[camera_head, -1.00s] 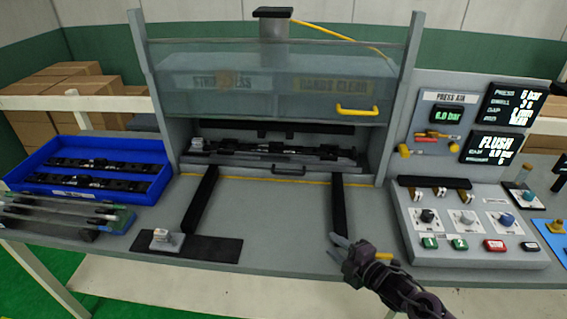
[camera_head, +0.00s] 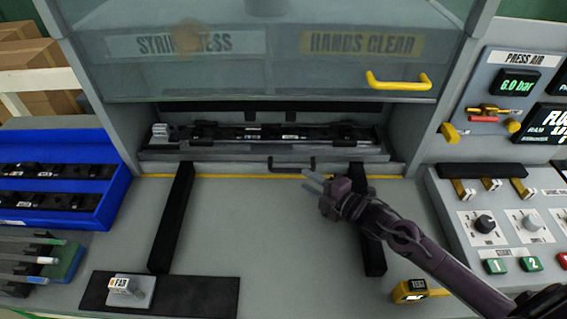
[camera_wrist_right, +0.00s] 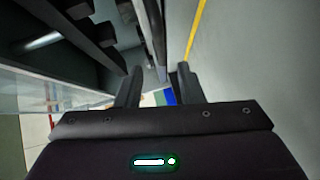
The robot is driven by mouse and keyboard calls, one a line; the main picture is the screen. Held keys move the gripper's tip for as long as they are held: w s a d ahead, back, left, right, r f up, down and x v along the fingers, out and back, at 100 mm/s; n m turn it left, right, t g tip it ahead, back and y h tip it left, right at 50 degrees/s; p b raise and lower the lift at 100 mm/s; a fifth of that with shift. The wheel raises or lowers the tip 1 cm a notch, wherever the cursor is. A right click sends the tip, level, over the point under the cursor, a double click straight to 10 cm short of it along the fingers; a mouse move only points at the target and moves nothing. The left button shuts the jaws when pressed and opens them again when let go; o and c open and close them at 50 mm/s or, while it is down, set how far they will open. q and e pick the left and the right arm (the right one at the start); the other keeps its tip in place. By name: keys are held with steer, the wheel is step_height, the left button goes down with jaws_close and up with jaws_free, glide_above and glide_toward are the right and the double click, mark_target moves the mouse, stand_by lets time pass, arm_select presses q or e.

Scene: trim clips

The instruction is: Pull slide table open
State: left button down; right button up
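The slide table (camera_head: 222,155) sits inside the press, at the back of the bench, with a black fixture on it. Its dark handle (camera_head: 292,168) is at the middle of its front edge. My right gripper (camera_head: 306,180) is just right of the handle and slightly nearer me, fingers pointing left toward it. It also shows in the right wrist view (camera_wrist_right: 158,78), with its two fingers apart and nothing seen held between them. I cannot tell whether a finger touches the handle. My left gripper is out of view.
Two black rails (camera_head: 174,215) run toward me across the bench. The clear guard (camera_head: 265,65) with a yellow handle (camera_head: 398,82) is above the slide table. A blue tray (camera_head: 110,200) is at left, a button panel (camera_head: 500,238) at right.

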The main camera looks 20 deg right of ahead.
mark_target(289, 170)
steer(key=shift+w+f, duration=0.2)
steer(key=shift+w, duration=0.1)
steer(key=shift+w+a, duration=0.2)
steer(key=shift+w, duration=0.15)
steer(key=p+x, duration=0.1)
steer(key=x, duration=0.4)
steer(key=shift+w+a+p, duration=0.3)
steer(key=shift+p, duration=0.1)
steer(key=shift+w+a+f, duration=0.1)
steer(key=shift+w+a, duration=0.1)
steer(key=shift+w, duration=0.15)
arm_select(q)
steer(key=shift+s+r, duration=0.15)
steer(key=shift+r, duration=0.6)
arm_select(e)
steer(key=shift+c, duration=0.2)
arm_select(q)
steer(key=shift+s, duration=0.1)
arm_select(e)
jaws_close()
